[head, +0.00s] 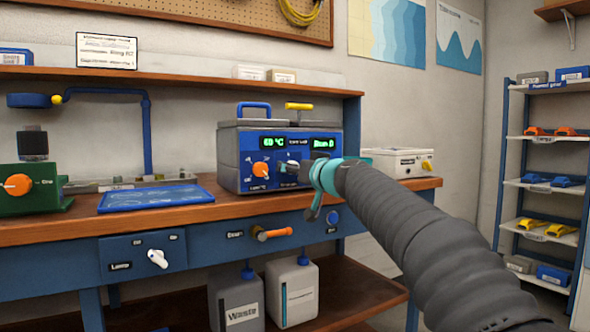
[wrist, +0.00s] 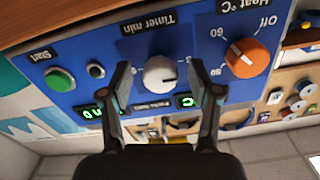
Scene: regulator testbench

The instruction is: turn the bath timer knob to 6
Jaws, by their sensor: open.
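The bath (head: 229,160) is a grey box with a blue front panel on the bench. Its timer knob (wrist: 160,73) is pale grey and sits under the "Timer min" label in the upside-down wrist view. Its setting is too small to read. My gripper (wrist: 159,67) is open, with one finger on each side of the knob and gaps visible between. In the head view my gripper (head: 299,168) is at the panel and mostly hides the timer knob. The orange heat knob (wrist: 246,58) is beside it, and also shows in the head view (head: 261,169).
A green start button (wrist: 60,79) and a small dark button (wrist: 96,71) are on the panel. A green display (head: 273,142) reads about 60 °C. A white box (head: 399,163) stands right of the bath. A blue tray (head: 150,198) lies left.

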